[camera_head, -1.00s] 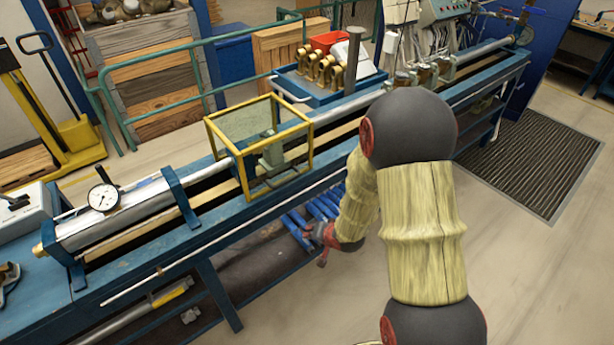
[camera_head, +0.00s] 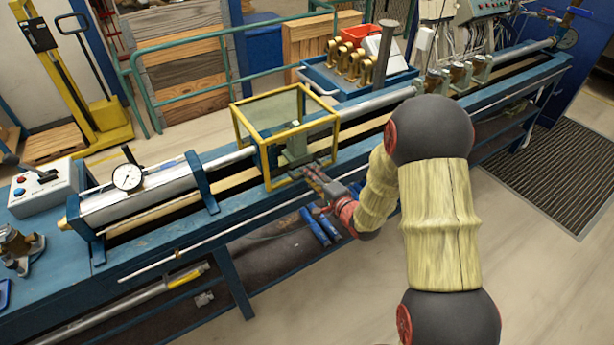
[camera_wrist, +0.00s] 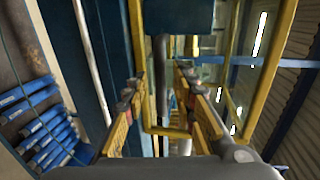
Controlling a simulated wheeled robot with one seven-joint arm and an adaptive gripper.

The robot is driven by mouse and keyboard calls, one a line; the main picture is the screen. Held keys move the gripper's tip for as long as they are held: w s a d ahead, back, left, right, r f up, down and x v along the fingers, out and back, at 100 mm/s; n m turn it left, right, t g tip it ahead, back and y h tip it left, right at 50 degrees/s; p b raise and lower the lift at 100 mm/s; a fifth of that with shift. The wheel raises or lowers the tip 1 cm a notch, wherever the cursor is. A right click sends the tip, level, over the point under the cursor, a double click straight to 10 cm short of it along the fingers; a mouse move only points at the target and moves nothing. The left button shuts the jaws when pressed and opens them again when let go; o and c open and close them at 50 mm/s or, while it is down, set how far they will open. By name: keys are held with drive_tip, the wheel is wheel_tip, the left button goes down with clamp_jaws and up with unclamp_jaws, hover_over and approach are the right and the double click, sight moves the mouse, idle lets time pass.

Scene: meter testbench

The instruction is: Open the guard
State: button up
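The guard (camera_head: 300,129) is a yellow-framed box with clear panels on the blue bench, over a green-grey fitting (camera_head: 295,148) on the pipe line. It looks closed over the fitting. My gripper (camera_head: 311,172) is at the lower front right of the guard, close to its frame. In the wrist view, my gripper (camera_wrist: 158,78) has its two fingers spread apart. Yellow guard bars (camera_wrist: 272,55) run around and beyond the fingers, and a lower bar crosses between them. I cannot tell whether a finger touches the frame. No handle is clearly visible.
A dial gauge (camera_head: 127,177) and grey control box (camera_head: 44,188) stand left on the bench. A blue tray (camera_head: 330,92) with brass fittings is behind right. Blue parts (camera_head: 316,225) lie on the lower shelf.

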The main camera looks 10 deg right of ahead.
drive_tip(key=shift+x, duration=1.25)
drive_tip(key=shift+c, duration=1.1)
drive_tip(key=c, duration=0.4)
clamp_jaws()
